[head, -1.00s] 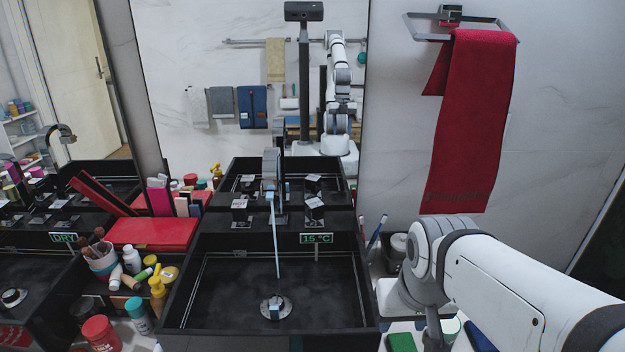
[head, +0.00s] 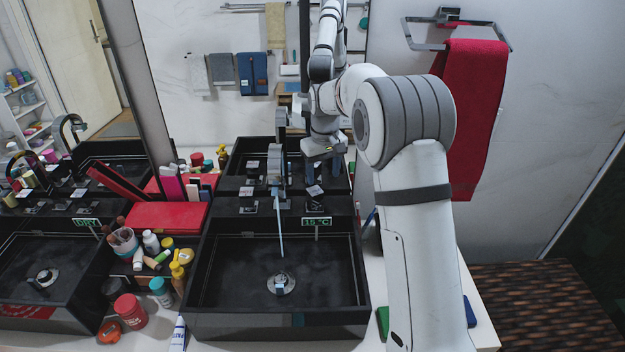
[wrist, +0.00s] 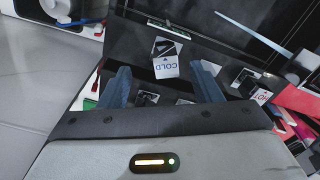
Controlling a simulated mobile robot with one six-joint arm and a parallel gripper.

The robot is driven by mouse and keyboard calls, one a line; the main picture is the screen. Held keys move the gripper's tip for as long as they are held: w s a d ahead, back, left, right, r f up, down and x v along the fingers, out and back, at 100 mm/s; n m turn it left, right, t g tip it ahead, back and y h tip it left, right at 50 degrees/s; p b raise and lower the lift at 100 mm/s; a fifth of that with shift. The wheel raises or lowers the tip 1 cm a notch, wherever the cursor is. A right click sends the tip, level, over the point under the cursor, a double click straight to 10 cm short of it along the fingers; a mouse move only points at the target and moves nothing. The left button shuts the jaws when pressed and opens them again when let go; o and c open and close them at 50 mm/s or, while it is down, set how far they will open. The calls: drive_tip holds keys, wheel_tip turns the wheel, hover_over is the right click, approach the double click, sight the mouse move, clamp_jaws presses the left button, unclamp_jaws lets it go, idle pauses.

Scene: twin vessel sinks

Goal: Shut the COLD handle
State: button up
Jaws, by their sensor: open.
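The COLD handle, with a white label reading COLD, shows in the wrist view (wrist: 165,60), ahead of and between my fingers. In the head view the COLD handle (head: 314,192) is on the black ledge right of the faucet (head: 276,165). My gripper (wrist: 161,75) is open, with two blue-grey fingers apart and nothing between them. In the head view it is above and behind the handle; its fingertips are hard to make out. I cannot tell any contact. A thin blue water stream (head: 281,235) runs from the spout into the right basin (head: 225,285).
The HOT handle (head: 248,207) is left of the faucet. A display (head: 317,221) reads 15 °C. A mirror behind repeats the taps and my arm. Bottles and a red box (head: 165,215) stand between the sinks. A red towel (head: 475,120) hangs at the right.

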sight(315, 190)
drive_tip(key=shift+n, duration=0.3)
drive_tip(key=w+a+f, duration=0.1)
drive_tip(key=w+a+f+p, duration=0.1)
drive_tip(key=w, duration=0.1)
drive_tip(key=shift+a, duration=0.1)
wheel_tip(315, 190, down, 8)
drive_tip(key=shift+p, duration=1)
